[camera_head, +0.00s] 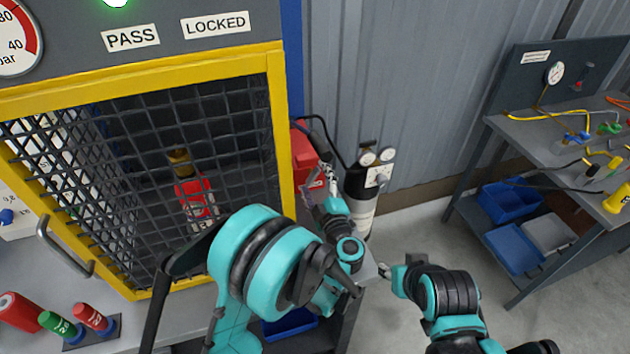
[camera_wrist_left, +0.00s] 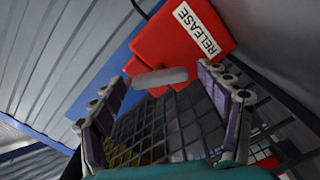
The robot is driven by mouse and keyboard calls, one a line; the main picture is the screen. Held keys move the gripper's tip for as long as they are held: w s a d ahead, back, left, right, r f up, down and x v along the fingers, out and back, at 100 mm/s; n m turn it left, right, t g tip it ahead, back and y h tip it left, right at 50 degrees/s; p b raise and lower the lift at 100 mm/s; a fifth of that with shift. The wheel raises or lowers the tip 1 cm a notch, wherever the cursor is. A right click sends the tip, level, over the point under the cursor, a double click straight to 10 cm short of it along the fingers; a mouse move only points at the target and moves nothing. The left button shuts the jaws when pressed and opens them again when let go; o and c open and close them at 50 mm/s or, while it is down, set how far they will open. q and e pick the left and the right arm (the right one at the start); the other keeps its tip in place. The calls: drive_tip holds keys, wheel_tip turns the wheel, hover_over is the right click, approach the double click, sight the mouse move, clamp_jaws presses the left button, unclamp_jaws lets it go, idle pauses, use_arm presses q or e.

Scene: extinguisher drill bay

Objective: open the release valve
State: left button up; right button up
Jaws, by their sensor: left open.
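The release valve is a red box with a white RELEASE label; it shows in the left wrist view (camera_wrist_left: 158,42) and, partly hidden by my arm, beside the cage in the head view (camera_head: 302,150). A short pale grey lever (camera_wrist_left: 160,78) sticks out below the box. My left gripper (camera_head: 326,180) is open at the valve. In the left wrist view its fingers (camera_wrist_left: 165,88) stand on either side of the lever, with no visible grip on it. My right gripper (camera_head: 385,270) is low over the floor, apart from the valve; its jaws are too small to read.
A yellow-framed mesh cage (camera_head: 275,130) with a red extinguisher (camera_head: 195,200) inside stands left of the valve. A black and grey cylinder with gauges (camera_head: 362,190) stands close on the right. A workbench (camera_head: 530,130) is further right, with clear floor before it.

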use_arm(q)
drive_tip(key=c, duration=1.2)
drive_tip(key=shift+o, duration=0.2)
drive_tip(key=shift+n, duration=0.4)
drive_tip(key=n+b, duration=0.1)
drive_tip(key=n, duration=0.1)
drive_tip(key=shift+f+n, duration=0.1)
drive_tip(key=shift+n, duration=0.2)
drive_tip(key=shift+n+b, duration=0.65)
drive_tip(key=shift+n, duration=0.75)
drive_tip(key=o, duration=1.2)
drive_tip(key=shift+c, duration=0.2)
